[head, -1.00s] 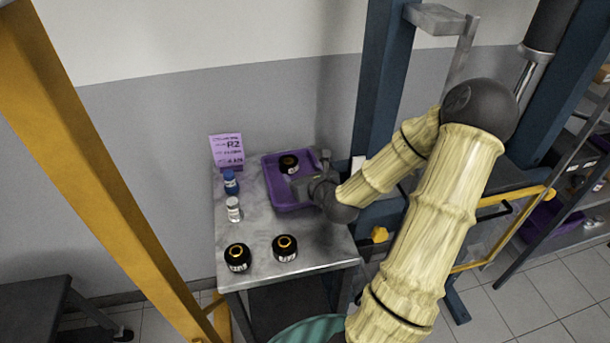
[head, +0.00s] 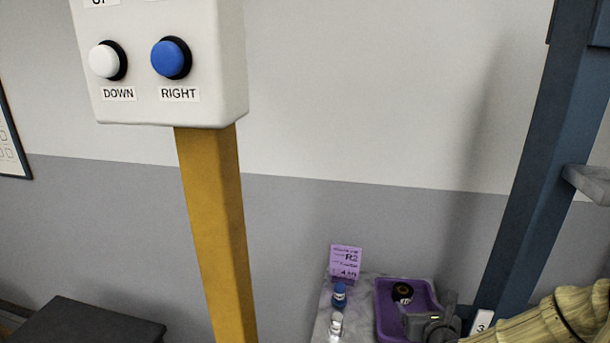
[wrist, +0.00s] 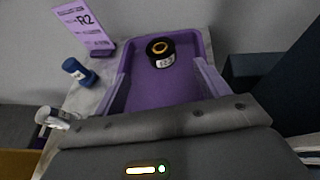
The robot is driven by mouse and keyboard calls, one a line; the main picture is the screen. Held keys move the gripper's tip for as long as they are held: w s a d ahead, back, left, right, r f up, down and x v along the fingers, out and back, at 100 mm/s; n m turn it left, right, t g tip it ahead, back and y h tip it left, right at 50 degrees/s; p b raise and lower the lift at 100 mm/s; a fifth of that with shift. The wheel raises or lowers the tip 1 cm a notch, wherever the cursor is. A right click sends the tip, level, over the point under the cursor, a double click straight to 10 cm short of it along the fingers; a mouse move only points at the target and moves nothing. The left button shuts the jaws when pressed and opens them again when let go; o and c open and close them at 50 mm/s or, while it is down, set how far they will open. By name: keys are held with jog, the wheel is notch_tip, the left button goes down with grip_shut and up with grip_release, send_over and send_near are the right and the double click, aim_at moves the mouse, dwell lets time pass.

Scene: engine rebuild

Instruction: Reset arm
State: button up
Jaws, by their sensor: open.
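My gripper (head: 410,322) is at the lower right of the head view, over the near part of a purple tray (head: 428,285). In the wrist view my gripper (wrist: 162,78) is open, with its two fingers apart and nothing between them. A black cylindrical part with a gold ring (head: 402,292) stands in the far part of the tray. It also shows in the wrist view (wrist: 160,57), beyond the fingertips. My pale yellow arm runs in from the lower right corner of the head view.
A purple R2 card (head: 345,262), a blue bottle (head: 339,295) and a white bottle (head: 335,325) stand left of the tray on the grey table (head: 366,282). A yellow post (head: 215,230) carries a button box (head: 160,60). A blue post (head: 545,160) rises at right.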

notch_tip(320, 180, up, 9)
jog(key=p, duration=0.7)
jog(key=shift+p, duration=0.4)
